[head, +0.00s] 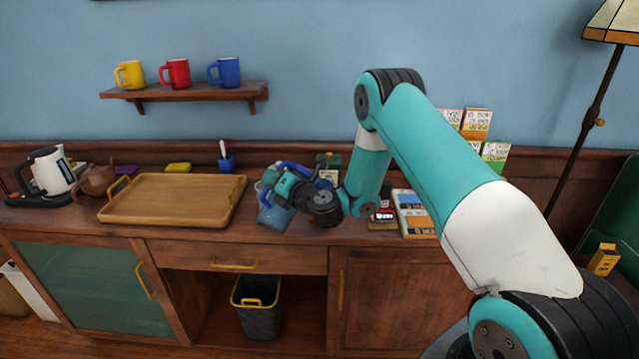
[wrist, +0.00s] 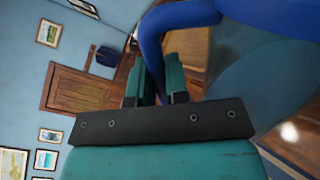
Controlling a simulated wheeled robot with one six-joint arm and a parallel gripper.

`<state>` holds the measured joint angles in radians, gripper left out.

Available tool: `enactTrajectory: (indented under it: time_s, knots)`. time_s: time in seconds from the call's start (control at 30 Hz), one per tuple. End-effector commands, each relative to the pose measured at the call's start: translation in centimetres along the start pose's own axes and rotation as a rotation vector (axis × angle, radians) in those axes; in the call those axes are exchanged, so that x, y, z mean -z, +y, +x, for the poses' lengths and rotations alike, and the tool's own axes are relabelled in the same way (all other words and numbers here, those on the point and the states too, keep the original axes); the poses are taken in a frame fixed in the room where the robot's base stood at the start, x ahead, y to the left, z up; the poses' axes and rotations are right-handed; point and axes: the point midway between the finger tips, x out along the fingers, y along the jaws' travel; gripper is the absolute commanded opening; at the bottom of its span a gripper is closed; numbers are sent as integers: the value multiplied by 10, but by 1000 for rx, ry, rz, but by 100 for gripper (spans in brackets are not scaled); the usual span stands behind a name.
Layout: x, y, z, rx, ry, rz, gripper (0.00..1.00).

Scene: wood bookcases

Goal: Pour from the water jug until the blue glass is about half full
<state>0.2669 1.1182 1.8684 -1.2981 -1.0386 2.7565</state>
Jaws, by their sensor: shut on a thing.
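The water jug (head: 274,214) is translucent blue with a solid blue handle. It is at the middle of the wooden counter in the head view, partly covered by my gripper; I cannot tell whether its base touches the wood. My gripper (head: 277,186) is shut on the jug's handle. In the wrist view, the blue handle (wrist: 152,48) passes between the fingers (wrist: 157,80), and the clear body (wrist: 275,75) fills the right side. The water level cannot be made out. I cannot make out a separate blue glass in either view; my gripper and arm cover part of the counter.
A wooden tray (head: 113,213) lies left of the jug, with a teapot (head: 97,181) and kettle (head: 50,171) beyond. A blue pen cup (head: 226,164) stands behind. Books (head: 413,217) lie right. Yellow, red and blue mugs (head: 228,72) sit on the wall shelf (head: 185,91).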

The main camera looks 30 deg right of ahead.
Motion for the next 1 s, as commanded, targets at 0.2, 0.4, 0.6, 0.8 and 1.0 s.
enactTrajectory:
  time_s: [0.2, 0.4, 0.6, 0.8, 1.0]
  knots:
    - [-6, 2, 0, -1, -3, 22, 0]
    - [-10, 3, -1, 0, -5, 41, 0]
    - [-14, 4, -1, 1, -6, 61, 0]
    - [-17, 4, -2, 2, -7, 81, 0]
    - [-21, 5, -3, 3, -8, 100, 0]
